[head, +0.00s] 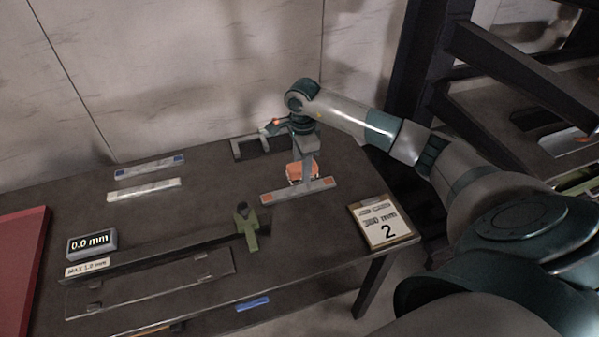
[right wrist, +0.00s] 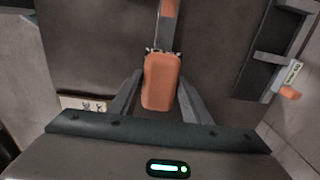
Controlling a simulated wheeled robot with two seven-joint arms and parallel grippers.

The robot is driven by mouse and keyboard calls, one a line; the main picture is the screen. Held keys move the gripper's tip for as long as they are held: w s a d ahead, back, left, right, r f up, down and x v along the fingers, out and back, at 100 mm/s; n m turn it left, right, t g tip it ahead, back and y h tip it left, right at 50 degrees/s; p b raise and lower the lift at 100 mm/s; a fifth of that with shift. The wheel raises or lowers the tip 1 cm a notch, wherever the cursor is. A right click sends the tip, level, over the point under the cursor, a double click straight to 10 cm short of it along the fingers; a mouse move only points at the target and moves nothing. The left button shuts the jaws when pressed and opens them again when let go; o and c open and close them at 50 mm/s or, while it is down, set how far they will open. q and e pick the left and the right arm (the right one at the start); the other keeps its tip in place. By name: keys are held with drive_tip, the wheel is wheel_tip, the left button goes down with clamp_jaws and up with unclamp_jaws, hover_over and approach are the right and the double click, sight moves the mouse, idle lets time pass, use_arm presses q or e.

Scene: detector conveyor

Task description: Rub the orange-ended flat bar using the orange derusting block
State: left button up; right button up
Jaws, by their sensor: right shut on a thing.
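The orange derusting block (head: 301,172) is held by my right gripper (head: 303,163) over the orange-ended flat bar (head: 322,185). In the right wrist view the block (right wrist: 162,82) sits between the two fingers of my right gripper (right wrist: 160,97), which is shut on it. The flat bar (right wrist: 170,36) runs away from under the block, with one orange end showing at the top. The block looks at or just above the bar; contact cannot be told. My left gripper is not in view.
A blue-ended bar (head: 150,167) and a plain light bar (head: 144,190) lie at the back left. A display reading 0.0 mm (head: 91,243), a long gauge with a green clamp (head: 247,226), a numbered card (head: 384,222) and a dark bracket (head: 237,150) surround the bar.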

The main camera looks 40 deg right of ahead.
drive_tip(key=shift+r, duration=1)
